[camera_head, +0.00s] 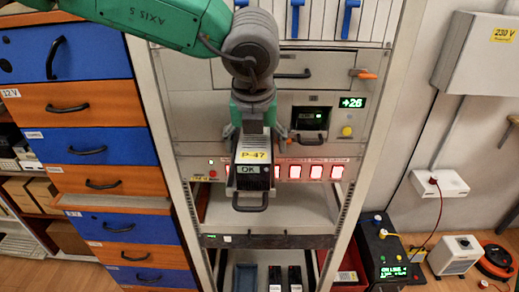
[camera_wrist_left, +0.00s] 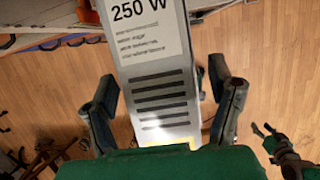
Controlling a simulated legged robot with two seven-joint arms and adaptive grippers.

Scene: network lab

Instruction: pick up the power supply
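A power supply (camera_head: 250,175) labelled P-47 has a small OK display and a front handle. In the left wrist view, its grey side (camera_wrist_left: 155,65) reads 250 W and shows dark vent slots. My left gripper (camera_head: 256,128) has a finger on either side of it and holds it in front of the rack. In the left wrist view, the left gripper (camera_wrist_left: 162,78) shows floor on both sides of the unit. A green and dark part at the lower right there looks like my right gripper (camera_wrist_left: 269,140); it is too small to tell its state.
The rack (camera_head: 170,125) has a row of lit red switches (camera_head: 315,172) and a display (camera_head: 352,102) reading 26. Its low shelf holds a blue bin (camera_head: 245,278) and dark units (camera_head: 294,277). Drawers (camera_head: 105,180) stand left. A black box (camera_head: 388,258) stands on the right.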

